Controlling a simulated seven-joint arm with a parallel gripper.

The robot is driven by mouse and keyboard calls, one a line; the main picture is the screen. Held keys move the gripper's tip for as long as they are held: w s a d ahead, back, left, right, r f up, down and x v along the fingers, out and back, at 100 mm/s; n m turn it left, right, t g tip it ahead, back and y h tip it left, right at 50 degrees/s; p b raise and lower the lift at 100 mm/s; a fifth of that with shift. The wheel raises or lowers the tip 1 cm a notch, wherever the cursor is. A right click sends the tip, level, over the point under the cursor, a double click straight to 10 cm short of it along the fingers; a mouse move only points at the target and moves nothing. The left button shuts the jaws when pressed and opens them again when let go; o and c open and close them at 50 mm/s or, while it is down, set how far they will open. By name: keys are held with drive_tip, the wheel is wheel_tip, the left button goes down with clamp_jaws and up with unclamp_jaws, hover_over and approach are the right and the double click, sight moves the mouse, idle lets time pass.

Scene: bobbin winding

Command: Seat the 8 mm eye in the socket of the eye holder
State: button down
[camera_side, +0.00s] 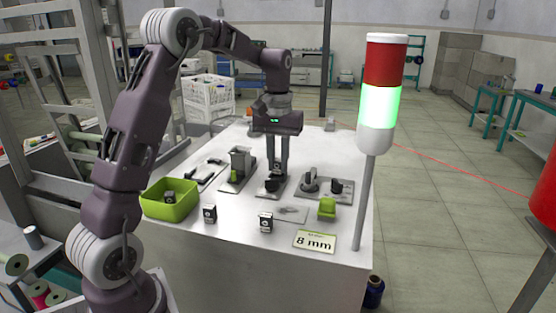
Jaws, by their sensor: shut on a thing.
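My gripper (277,170) points straight down over the middle of the white table. It is shut on a small dark block with a pale mark, which looks like the 8 mm eye (277,165). Just below and touching or nearly touching it is a dark holder on a grey base plate (266,193), which looks like the eye holder. The fingers and the block hide the socket, so I cannot tell whether the eye is in it.
Similar dark blocks stand at the front of the table (210,214) and (265,222). A green bin (160,209) holds another. A grey upright fixture (240,163), a plate with dark knobs (322,188), a green block (327,208) and an "8 mm" sign (315,241) stand around. A signal tower (380,100) glows green.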

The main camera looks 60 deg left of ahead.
drive_tip(key=shift+f, duration=0.1)
drive_tip(key=shift+s+f, duration=0.1)
drive_tip(key=shift+f, duration=0.65)
drive_tip(key=c, duration=1.2)
unclamp_jaws()
drive_tip(key=shift+c, duration=0.2)
wheel_tip(320, 180, up, 6)
drive_tip(key=shift+r, duration=0.65)
